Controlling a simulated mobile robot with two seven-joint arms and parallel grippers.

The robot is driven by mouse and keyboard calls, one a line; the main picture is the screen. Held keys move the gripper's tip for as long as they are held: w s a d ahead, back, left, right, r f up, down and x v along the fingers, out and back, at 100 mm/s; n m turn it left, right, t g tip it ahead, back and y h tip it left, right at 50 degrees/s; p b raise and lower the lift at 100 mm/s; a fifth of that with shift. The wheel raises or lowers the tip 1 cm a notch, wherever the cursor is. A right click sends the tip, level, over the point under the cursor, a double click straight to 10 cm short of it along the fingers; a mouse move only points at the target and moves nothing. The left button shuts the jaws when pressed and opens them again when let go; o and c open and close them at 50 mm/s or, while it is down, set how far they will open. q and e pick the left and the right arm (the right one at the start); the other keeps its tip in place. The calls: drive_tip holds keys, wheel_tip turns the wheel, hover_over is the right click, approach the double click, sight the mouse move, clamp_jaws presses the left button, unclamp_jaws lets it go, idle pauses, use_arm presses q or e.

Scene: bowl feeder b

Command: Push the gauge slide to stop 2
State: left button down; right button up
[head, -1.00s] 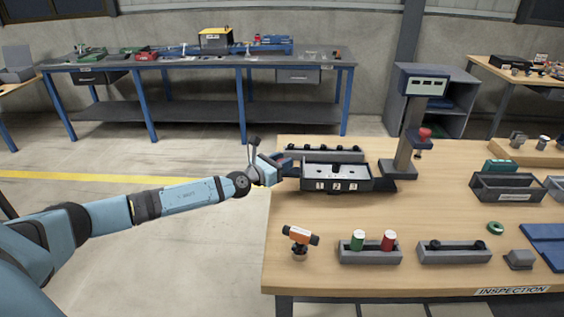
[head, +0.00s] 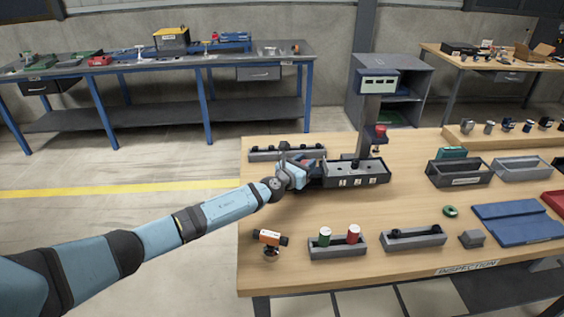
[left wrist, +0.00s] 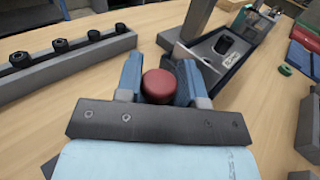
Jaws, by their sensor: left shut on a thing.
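The gauge slide (head: 357,182) is a long dark tray with white labels 1, 2 and 3 on its front. It stands on the table under the gauge column (head: 369,125). The red-topped gauge head (head: 380,132) hangs over its right part, nearest label 3. A dark part sits in the tray in the left wrist view (left wrist: 226,45). My left gripper (head: 312,168) is at the tray's left end. It is shut on a red round knob (left wrist: 158,86), which shows between its fingers. How the knob joins the slide is hidden. My right gripper is not in view.
A grey rack (head: 287,153) with several dark parts lies behind my left gripper. In front stand an orange-topped device (head: 269,238), a holder (head: 338,247) with green and red cylinders, and another grey holder (head: 414,240). Grey bins (head: 460,174) stand to the right.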

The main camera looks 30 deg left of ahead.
sight(325, 162)
use_arm(q)
drive_tip(key=w+d, duration=0.1)
drive_tip(key=d, duration=0.1)
drive_tip(key=w+d, duration=0.1)
drive_tip(key=d, duration=0.1)
drive_tip(key=shift+w, duration=0.15)
drive_tip(key=shift+w+d, duration=0.45)
drive_tip(key=shift+d, duration=0.2)
drive_tip(key=c, duration=0.8)
unclamp_jaws()
